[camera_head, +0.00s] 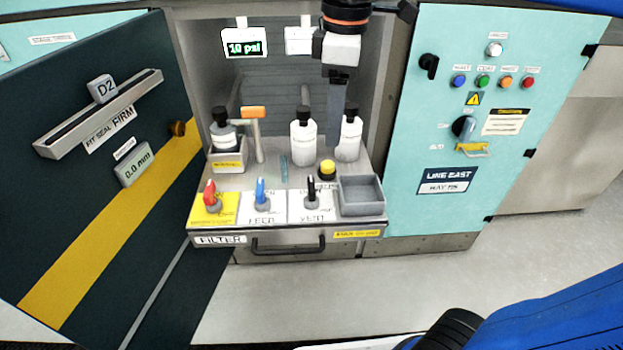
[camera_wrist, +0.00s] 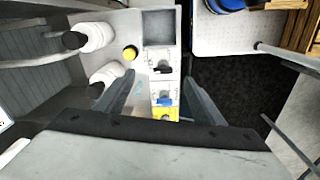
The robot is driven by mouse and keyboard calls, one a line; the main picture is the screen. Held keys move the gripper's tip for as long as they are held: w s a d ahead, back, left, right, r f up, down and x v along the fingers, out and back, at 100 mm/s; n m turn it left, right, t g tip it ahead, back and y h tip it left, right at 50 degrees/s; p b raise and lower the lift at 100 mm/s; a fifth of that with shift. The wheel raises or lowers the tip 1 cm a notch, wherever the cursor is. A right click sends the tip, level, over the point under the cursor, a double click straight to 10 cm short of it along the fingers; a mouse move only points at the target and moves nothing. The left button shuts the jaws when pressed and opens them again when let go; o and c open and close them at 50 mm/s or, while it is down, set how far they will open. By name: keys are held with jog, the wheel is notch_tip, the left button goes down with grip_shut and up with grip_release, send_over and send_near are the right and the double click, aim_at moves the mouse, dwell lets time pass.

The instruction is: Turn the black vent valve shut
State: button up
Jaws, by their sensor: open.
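The black vent valve (camera_head: 311,195) sits on a white plate on the front of the bench shelf, right of the blue valve (camera_head: 262,193) and the red valve (camera_head: 210,195). Its lever points away from me, up in the head view. The black valve also shows in the wrist view (camera_wrist: 163,67), ahead of the fingers. My gripper (camera_head: 337,96) hangs above the back of the shelf, apart from the valve. In the wrist view my gripper (camera_wrist: 160,97) is open and empty, its two fingers either side of the blue valve in the picture.
White bottles (camera_head: 303,137) with black caps, an orange-headed hammer (camera_head: 254,113) and a yellow button (camera_head: 327,168) stand behind the valves. A grey tray (camera_head: 361,208) is right of the black valve. A display (camera_head: 244,47) reads 10 psi. A dark open door (camera_head: 70,210) stands left.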

jog(key=r+n, duration=0.2)
send_over(311, 184)
jog(key=shift+g, duration=0.3)
notch_tip(311, 184, down, 18)
jog(key=shift+r, duration=0.15)
jog(key=c, duration=1)
